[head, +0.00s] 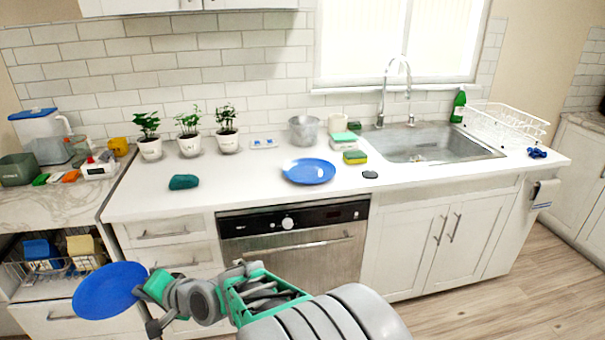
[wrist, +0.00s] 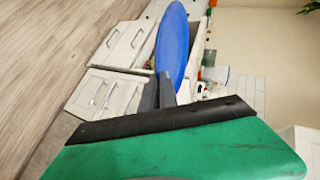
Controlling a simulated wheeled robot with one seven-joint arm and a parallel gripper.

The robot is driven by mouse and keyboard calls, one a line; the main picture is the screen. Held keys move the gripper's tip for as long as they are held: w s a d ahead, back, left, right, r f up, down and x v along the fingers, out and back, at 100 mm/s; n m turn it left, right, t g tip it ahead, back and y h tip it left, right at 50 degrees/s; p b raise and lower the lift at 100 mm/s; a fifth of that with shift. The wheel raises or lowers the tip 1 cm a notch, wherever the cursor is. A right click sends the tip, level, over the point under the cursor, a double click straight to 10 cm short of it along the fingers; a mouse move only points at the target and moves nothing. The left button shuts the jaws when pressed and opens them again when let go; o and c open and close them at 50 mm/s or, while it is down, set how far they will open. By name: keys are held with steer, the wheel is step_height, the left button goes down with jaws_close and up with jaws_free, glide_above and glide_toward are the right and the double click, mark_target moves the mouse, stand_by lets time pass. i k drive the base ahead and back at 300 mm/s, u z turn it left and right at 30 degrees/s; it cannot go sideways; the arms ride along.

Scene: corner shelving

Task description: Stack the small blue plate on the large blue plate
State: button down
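One blue plate (head: 108,290), which I take as the small one, is at the lower left of the head view, out in front of the counter. My gripper (head: 143,292) is shut on its right edge and holds it in the air, tilted. In the wrist view the held plate (wrist: 173,42) stands edge-on beyond the dark fingers (wrist: 163,92). The other blue plate, taken as the large one (head: 308,172), lies flat on the white counter, left of the sink. Its top looks bare.
On the counter (head: 240,190) are a dark green sponge (head: 184,182), potted plants (head: 188,145), a metal bucket (head: 304,131), stacked sponges (head: 355,157) and a dark disc (head: 370,174). The sink (head: 430,145) is to the right. The counter left of the flat plate has free room.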

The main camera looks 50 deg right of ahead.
mark_target(310, 174)
steer(key=u, duration=0.55)
steer(key=i, duration=0.7)
steer(key=z, duration=1.5)
